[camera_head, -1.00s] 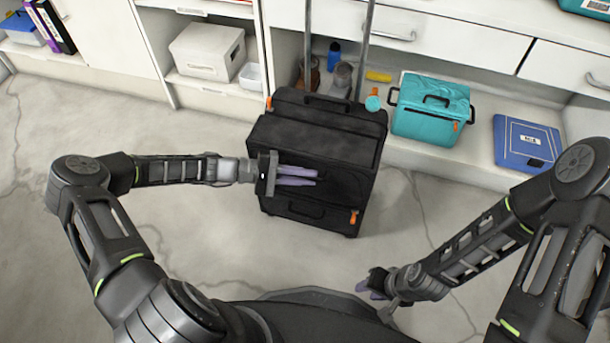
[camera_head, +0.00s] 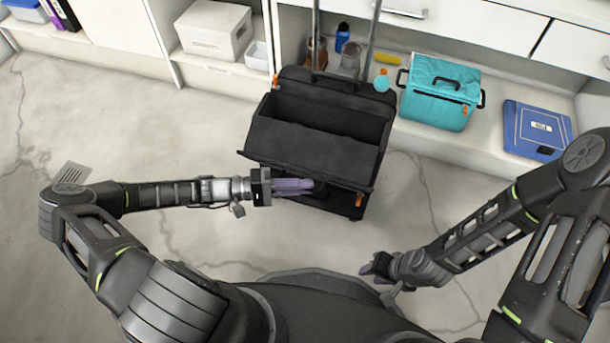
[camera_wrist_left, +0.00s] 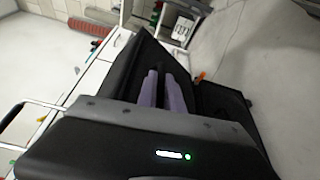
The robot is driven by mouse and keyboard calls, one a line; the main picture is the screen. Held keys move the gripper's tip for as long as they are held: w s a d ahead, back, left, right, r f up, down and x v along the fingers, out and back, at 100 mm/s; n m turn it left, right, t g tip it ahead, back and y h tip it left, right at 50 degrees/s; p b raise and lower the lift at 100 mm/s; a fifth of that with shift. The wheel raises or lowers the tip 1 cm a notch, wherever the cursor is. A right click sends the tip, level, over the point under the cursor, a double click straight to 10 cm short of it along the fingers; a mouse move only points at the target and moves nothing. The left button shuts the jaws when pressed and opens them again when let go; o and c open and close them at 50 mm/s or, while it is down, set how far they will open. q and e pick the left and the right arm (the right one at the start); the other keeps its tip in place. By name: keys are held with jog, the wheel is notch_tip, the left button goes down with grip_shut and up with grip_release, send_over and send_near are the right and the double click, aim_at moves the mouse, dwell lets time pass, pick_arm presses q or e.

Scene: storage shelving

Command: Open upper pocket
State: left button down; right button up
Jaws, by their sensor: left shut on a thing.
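The black suitcase (camera_head: 347,206) stands upright on the floor, in front of the shelving. Its upper pocket flap (camera_head: 310,152) is tipped out toward me, and the dark pocket cavity (camera_head: 325,107) shows behind it. The left wrist view shows the purple fingers (camera_wrist_left: 165,85) close together against the black flap; the exact grip is hard to see. My right gripper (camera_head: 370,267) hangs low, well apart from the suitcase; its finger gap is unclear.
A teal cooler bag (camera_head: 440,94) and a blue case (camera_head: 536,130) sit on the low shelf to the right. A white box (camera_head: 213,30) is at left. The floor at left is clear.

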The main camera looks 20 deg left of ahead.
pick_arm(q)
jog(key=shift+s+a+f+m+b, duration=0.1)
jog(key=shift+s+f+m+b, duration=0.25)
jog(key=shift+s+f+m, duration=0.3)
jog(key=c, duration=1.8)
grip_release()
jog(key=shift+o, duration=0.2)
jog(key=p+v, duration=0.1)
jog(key=v, duration=0.7)
jog(key=shift+f, duration=0.2)
jog(key=shift+a, duration=0.1)
